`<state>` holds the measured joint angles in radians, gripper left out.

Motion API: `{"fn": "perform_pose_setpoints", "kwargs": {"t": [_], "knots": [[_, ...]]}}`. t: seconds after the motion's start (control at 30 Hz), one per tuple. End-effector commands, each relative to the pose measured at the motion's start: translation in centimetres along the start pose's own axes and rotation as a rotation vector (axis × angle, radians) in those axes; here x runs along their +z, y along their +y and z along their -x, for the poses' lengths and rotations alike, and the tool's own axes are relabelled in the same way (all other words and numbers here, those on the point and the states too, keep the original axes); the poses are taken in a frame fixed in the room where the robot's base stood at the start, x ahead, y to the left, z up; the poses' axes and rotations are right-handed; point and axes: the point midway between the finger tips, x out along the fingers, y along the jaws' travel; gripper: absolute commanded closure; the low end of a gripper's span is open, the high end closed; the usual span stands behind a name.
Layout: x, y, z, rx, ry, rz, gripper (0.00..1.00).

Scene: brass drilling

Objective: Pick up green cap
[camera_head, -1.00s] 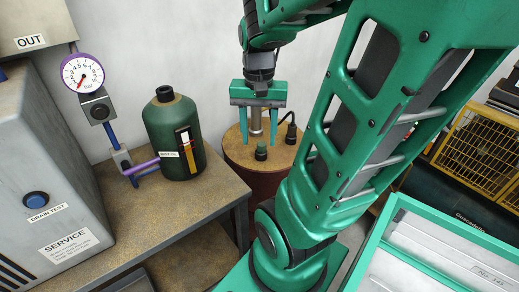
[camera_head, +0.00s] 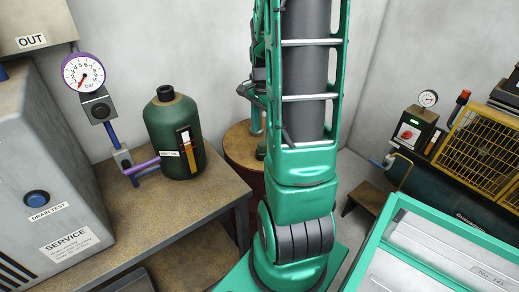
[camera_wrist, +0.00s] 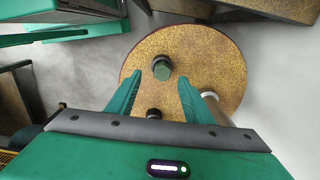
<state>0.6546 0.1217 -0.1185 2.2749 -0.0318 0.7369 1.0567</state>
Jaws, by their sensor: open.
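The green cap (camera_wrist: 161,67), a small dark green faceted piece, sits on the round, speckled brown drum top (camera_wrist: 200,50). In the wrist view my gripper (camera_wrist: 160,78) is open, with one finger on each side of the cap's near side. The cap lies at about the level of the fingertips in the picture; I cannot tell the height gap. In the head view the cap (camera_head: 261,151) shows only in part beside my arm. My gripper is mostly hidden there behind the arm.
A pale metal post (camera_wrist: 213,104) stands beside the right finger, and a dark knob (camera_wrist: 154,113) lies between the finger bases. A green bottle (camera_head: 175,135) and pressure gauge (camera_head: 83,73) stand left of the drum. A yellow-grilled machine (camera_head: 480,150) is at the right.

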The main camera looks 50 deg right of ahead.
Motion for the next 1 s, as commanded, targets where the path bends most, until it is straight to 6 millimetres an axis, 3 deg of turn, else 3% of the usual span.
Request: {"fn": "perform_pose_setpoints", "kwargs": {"t": [0.43,0.77,0.93,0.97,1.0], "knots": [[-0.3,-0.6,-4.8,0.002,-0.001,0.001,0.53],[-0.3,-0.6,-5.4,-0.001,0.001,0.001,0.53],[-0.3,-0.6,-5.4,-0.001,0.001,0.001,0.91],[-0.3,-0.6,-5.4,-0.001,0.001,0.001,0.98],[-0.3,-0.6,-5.4,-0.001,0.001,0.001,0.98]]}}
